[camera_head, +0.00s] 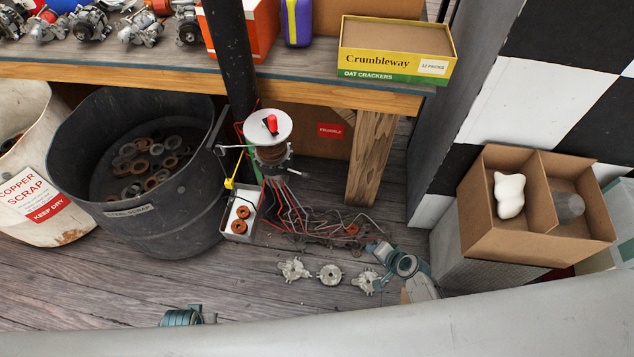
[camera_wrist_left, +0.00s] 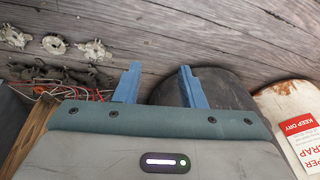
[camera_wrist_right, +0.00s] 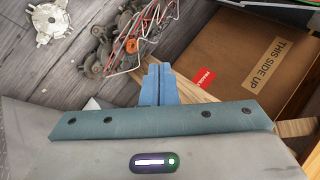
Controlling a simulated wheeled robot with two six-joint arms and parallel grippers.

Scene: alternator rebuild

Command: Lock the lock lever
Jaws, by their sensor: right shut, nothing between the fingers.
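A stand by the black post carries a white disc (camera_head: 268,127) with a red piece (camera_head: 271,123) on top. A short grey rod (camera_head: 298,174) sticks out below it, and a yellow piece (camera_head: 231,182) sits on its left. I cannot tell for certain which part is the lock lever. My right gripper (camera_head: 379,250) is low, right of the stand and apart from it; its fingers are together and empty in the right wrist view (camera_wrist_right: 159,80). My left gripper shows only partly at the head view's bottom edge; its fingers are apart and empty in the left wrist view (camera_wrist_left: 157,82).
A black scrap bin (camera_head: 150,220) stands left of the stand. Wires and dark parts (camera_head: 325,230) lie on the floor, with several metal housings (camera_head: 330,274) nearby. The workbench (camera_head: 300,91) and its wooden leg (camera_head: 370,160) are behind. A divided cardboard box (camera_head: 510,245) stands right.

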